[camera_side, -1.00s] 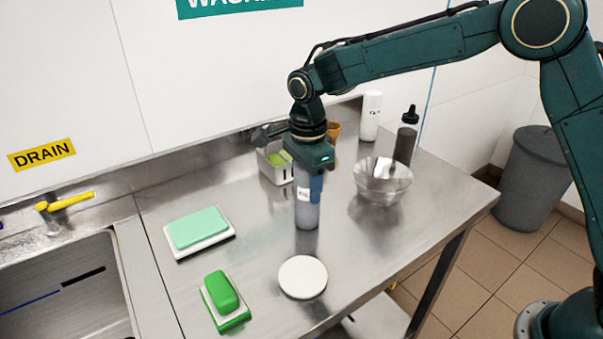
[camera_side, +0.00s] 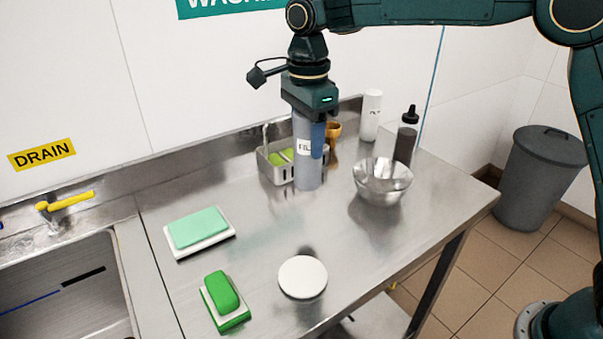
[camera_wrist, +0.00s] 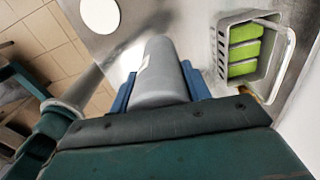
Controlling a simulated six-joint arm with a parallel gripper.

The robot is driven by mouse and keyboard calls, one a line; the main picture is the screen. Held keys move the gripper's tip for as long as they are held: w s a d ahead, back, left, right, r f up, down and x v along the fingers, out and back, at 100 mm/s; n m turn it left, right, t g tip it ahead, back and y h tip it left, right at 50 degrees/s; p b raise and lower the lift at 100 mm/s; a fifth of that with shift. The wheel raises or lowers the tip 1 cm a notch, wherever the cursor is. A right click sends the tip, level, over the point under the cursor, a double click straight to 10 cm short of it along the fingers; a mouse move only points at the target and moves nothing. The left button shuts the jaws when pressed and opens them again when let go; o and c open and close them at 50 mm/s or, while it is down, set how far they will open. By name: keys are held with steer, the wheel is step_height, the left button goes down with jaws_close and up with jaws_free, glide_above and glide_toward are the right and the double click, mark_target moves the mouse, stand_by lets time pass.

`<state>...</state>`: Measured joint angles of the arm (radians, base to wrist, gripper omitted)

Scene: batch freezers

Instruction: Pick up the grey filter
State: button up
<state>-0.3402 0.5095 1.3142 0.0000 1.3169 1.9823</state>
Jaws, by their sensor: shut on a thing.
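The grey filter (camera_side: 308,172) is an upright grey cylinder with a white label. My gripper (camera_side: 313,135) is shut on its upper part from above, with a blue finger against its side. The filter appears lifted above the steel table (camera_side: 262,222). In the wrist view the filter (camera_wrist: 161,75) lies between the two blue fingers (camera_wrist: 160,90). Its top end is hidden by the gripper.
A metal basket (camera_side: 275,172) with green sponges stands close behind the filter. A glass bowl (camera_side: 383,190), dark bottle (camera_side: 405,145) and white bottle (camera_side: 371,116) stand to the right. A white disc (camera_side: 302,277), green brush (camera_side: 222,295) and mint pad (camera_side: 198,228) are in front.

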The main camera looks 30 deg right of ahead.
step_height(320, 180, up, 10)
steer(key=shift+f, duration=0.2)
steer(key=shift+d, duration=0.1)
stand_by(0.7)
